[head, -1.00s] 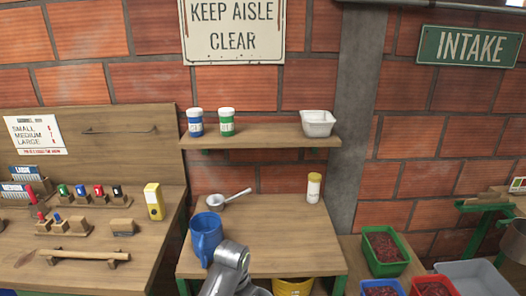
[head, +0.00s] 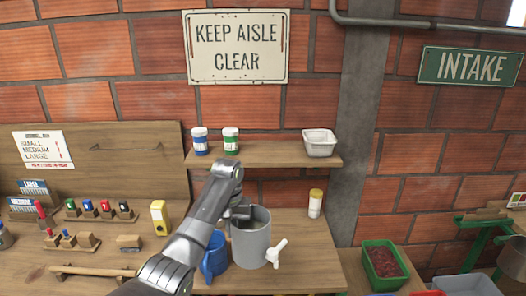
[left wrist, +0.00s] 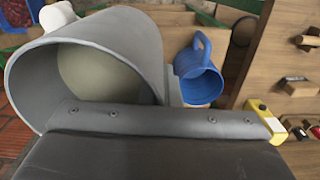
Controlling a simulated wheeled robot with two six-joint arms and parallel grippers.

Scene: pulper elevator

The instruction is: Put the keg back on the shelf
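The keg (head: 251,246) is a grey open-topped cylinder with a white tap (head: 279,250) low on its right side. The keg's open mouth (left wrist: 100,70) fills the left of the left wrist view. The wall shelf (head: 270,157) is behind and above the keg. My right gripper is not in view.
The shelf holds a blue jar (head: 200,142), a green jar (head: 231,141) and a white tub (head: 319,143), with bare board between green jar and tub. A blue jug (head: 214,256) stands close left of the keg. A yellow-capped jar (head: 315,204) stands right on the bench.

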